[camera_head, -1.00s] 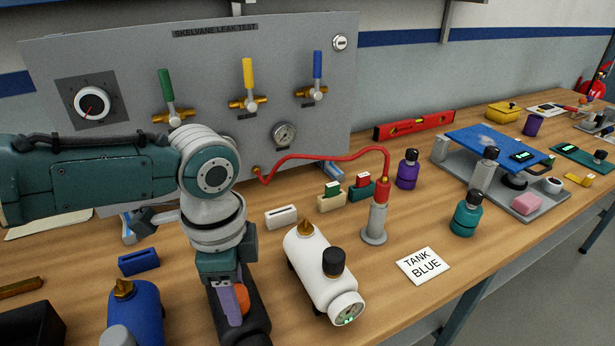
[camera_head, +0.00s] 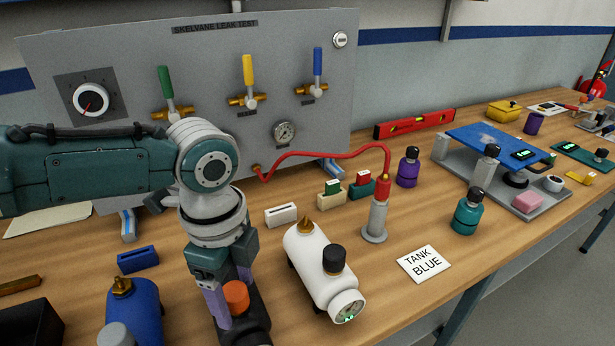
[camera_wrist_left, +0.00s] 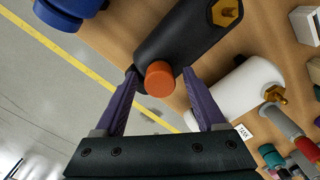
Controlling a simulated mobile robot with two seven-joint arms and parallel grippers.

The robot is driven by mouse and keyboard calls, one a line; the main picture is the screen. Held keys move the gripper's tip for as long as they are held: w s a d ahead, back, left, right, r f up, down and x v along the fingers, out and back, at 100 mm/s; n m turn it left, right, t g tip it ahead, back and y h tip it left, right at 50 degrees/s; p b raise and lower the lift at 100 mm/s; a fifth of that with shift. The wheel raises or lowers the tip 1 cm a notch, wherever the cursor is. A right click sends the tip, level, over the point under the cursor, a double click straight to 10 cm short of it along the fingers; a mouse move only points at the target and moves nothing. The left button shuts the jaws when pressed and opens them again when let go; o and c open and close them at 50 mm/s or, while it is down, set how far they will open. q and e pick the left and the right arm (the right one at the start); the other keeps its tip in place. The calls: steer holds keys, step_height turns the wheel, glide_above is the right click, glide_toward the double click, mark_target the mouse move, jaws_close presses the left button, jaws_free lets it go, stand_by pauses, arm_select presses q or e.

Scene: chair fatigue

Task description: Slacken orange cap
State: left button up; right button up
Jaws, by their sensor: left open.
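The orange cap (camera_head: 236,296) sits on a black tank (camera_head: 252,333), partly hidden behind my left gripper in the head view. My left gripper (camera_wrist_left: 160,72) is open, with purple fingers spread to either side of the cap. I cannot tell whether either finger touches it. In the head view the left gripper (camera_head: 234,300) points down at the tank. My right gripper does not show.
A white tank (camera_head: 318,268) with a black cap stands close on the right, and a blue tank (camera_head: 135,310) on the left. A red hose (camera_head: 325,151) runs from the panel to a grey stand (camera_head: 376,220). A "TANK BLUE" card (camera_head: 425,264) lies on the table.

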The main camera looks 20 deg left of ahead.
arm_select(q)
steer(key=m, duration=0.2)
steer(key=shift+f+m, duration=0.1)
steer(key=shift+m, duration=0.8)
steer(key=shift+b, duration=0.3)
steer(key=shift+m, duration=0.9)
steer(key=shift+m+b, duration=0.35)
steer(key=shift+m, duration=0.75)
